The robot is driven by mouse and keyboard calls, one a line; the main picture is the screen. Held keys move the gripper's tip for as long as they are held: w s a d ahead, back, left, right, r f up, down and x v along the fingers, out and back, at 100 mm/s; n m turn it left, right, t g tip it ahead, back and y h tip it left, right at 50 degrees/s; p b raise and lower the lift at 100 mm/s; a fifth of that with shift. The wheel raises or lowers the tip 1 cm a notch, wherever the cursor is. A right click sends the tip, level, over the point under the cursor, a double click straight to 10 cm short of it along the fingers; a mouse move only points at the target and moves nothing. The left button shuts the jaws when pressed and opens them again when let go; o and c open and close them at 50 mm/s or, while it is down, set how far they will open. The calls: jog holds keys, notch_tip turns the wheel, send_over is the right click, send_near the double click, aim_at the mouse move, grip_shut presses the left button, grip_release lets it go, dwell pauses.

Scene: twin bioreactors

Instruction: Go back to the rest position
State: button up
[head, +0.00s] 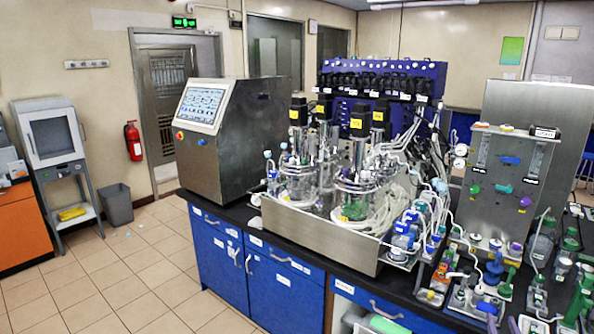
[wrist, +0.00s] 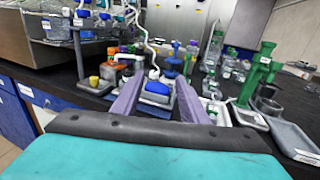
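My gripper (wrist: 160,80) shows in the wrist view as two purple fingers pointing forward, spread apart with a clear gap. Nothing is held between them. A blue-topped piece (wrist: 157,88) shows through the gap, on the bench beyond the fingers; how far it is from the fingertips is hard to tell. My gripper does not show in the head view.
The black bench top (wrist: 62,72) carries small racks and a green stand (wrist: 258,78) in front of the fingers. In the head view, twin glass bioreactors stand in a steel tray (head: 320,238), beside a touchscreen cabinet (head: 240,135). The tiled floor (head: 130,270) at left is mostly clear.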

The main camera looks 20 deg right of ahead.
jog(key=w+a+f+n+t+y+b, duration=0.15)
jog(key=w+a+f+n+y, duration=0.35)
jog(key=w+a, duration=0.6)
jog(key=w+a+f+n+t+y+b, duration=0.1)
jog(key=w+a+f+y+b, duration=0.15)
jog(key=w+a+f, duration=0.65)
jog(key=w+a+f+n+g+y+b, duration=0.1)
jog(key=w+a+f+n+g+y, duration=0.2)
jog(key=a, duration=0.8)
jog(key=w+a+f+n+y, duration=0.1)
jog(key=a+f+n+y, duration=0.3)
jog(key=a, duration=0.8)
jog(key=w+a+f+n+g+y+b, duration=0.1)
jog(key=w+a+f+n+g+y, duration=0.25)
jog(key=a, duration=0.75)
jog(key=s+a+f+n+g+y+b, duration=0.2)
jog(key=s+a+f+n+g, duration=0.6)
jog(key=s+a+f+n, duration=0.75)
jog(key=s+a+f+n+g+h, duration=0.1)
jog(key=s+f+n+g+h, duration=0.15)
jog(key=s, duration=0.45)
jog(key=s+a+f+n+g+h, duration=0.1)
jog(key=s+a+f+n+g, duration=0.2)
jog(key=s, duration=0.4)
jog(key=s+d+n+g+h, duration=0.2)
jog(key=s+d+n+h, duration=0.3)
jog(key=d, duration=0.6)
jog(key=shift+s+f+n, duration=0.35)
jog(key=shift+s+n, duration=0.3)
jog(key=shift+n, duration=0.2)
